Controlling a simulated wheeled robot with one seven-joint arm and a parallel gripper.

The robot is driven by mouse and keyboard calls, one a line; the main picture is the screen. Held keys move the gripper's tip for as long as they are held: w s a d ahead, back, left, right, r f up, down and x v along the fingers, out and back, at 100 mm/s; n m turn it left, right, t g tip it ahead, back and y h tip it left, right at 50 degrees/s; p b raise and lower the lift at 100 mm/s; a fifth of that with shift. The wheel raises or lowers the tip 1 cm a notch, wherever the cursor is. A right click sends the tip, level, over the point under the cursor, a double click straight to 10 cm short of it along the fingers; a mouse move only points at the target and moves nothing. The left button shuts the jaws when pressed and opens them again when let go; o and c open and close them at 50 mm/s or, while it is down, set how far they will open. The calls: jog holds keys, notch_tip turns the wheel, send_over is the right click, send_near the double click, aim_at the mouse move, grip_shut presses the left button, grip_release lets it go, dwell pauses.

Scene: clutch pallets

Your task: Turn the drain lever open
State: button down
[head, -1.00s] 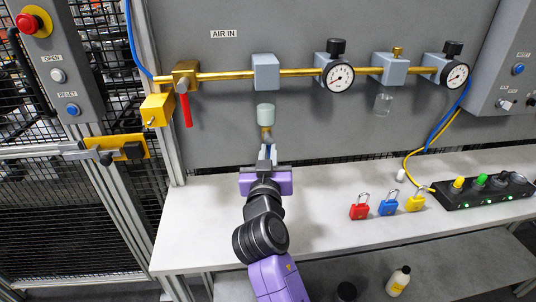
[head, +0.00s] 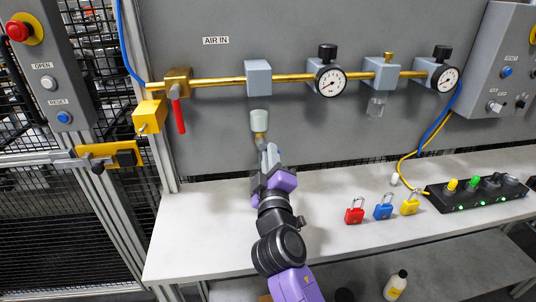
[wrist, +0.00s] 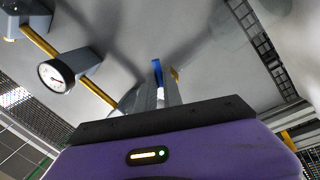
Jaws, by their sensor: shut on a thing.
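The clear filter bowl (head: 259,120) hangs under a grey block (head: 258,78) on the brass air line. A small brass drain fitting (head: 260,138) sits at the bottom of the bowl. My gripper (head: 270,152) is just below and slightly right of this fitting, tilted to one side. In the wrist view, the fingers of my gripper (wrist: 161,88) are closed around a small blue drain lever (wrist: 157,70). A bit of brass shows beside its tip. The fingers hide most of the lever, and its exact angle is hard to tell.
A red-handled valve (head: 179,112) is on the left of the line. Gauges (head: 330,81) are to the right. Red (head: 354,214), blue (head: 383,210) and yellow (head: 410,206) padlocks stand on the bench (head: 200,240), beside a black switch strip (head: 475,193).

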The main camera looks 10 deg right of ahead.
jog(key=shift+d+r+n+y+p, duration=0.1)
jog(key=shift+r+n+y+p, duration=0.2)
jog(key=shift+n+p, duration=0.7)
jog(key=shift+a+r+n+y+p, duration=0.15)
jog(key=shift+n+y+p, duration=0.25)
jog(key=shift+n, duration=1.15)
jog(key=shift+d+r+n+y+p, duration=0.25)
jog(key=shift+n+p, duration=0.55)
jog(key=shift+n, duration=0.45)
jog(key=shift+a+f+y, duration=0.1)
jog(key=shift+a+y, duration=0.05)
jog(key=shift+y, duration=0.1)
jog(key=c, duration=1.5)
grip_release()
jog(key=s+f, duration=0.1)
jog(key=s, duration=0.6)
jog(key=shift+s+f+b, duration=0.3)
jog(key=shift+s+b, duration=0.05)
jog(key=shift+b, duration=0.05)
